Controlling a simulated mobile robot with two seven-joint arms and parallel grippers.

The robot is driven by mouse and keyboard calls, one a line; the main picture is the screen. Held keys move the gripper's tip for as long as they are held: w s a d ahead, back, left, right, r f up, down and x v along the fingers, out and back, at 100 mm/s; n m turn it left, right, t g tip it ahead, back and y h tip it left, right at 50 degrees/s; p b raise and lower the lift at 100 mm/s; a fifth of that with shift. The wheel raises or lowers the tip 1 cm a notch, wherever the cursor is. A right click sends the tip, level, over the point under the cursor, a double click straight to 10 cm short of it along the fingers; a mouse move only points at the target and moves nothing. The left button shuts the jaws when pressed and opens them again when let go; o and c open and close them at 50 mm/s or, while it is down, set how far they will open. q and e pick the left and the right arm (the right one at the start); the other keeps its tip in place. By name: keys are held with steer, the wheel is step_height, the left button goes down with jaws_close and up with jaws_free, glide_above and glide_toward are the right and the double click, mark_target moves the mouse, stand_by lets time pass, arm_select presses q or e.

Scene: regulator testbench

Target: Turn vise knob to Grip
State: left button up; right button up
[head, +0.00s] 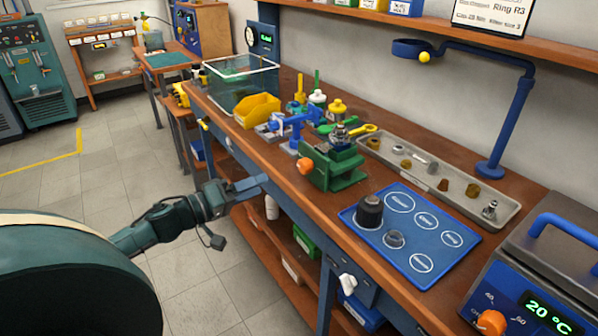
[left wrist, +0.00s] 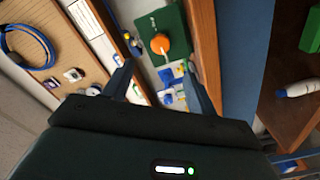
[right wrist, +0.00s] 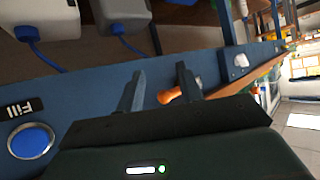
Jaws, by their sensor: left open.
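The green vise (head: 335,168) stands on the wooden bench near its front edge. Its orange knob (head: 305,166) faces the aisle. My left gripper (head: 262,184) is open and empty in front of the bench edge, left of the knob and apart from it. In the left wrist view the knob (left wrist: 160,43) and green vise body (left wrist: 170,18) lie ahead, beyond my open fingers (left wrist: 159,75). The knob's setting cannot be read. My right gripper (right wrist: 161,75) is open and outside the head view. An orange part (right wrist: 170,95) shows beyond its fingers; I cannot tell which one.
A blue mat (head: 440,225) and a long parts tray (head: 510,206) lie right of the vise. A yellow bin (head: 256,109) and glass tank (head: 215,88) stand to its left. A white valve handle (head: 347,283) sticks out below the bench edge. The aisle floor (head: 195,265) is clear.

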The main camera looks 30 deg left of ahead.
mark_target(301, 168)
arm_select(q)
steer(key=x, duration=1.2)
steer(key=shift+w, duration=0.35)
steer(key=shift+c, duration=0.5)
steer(key=c, duration=0.9)
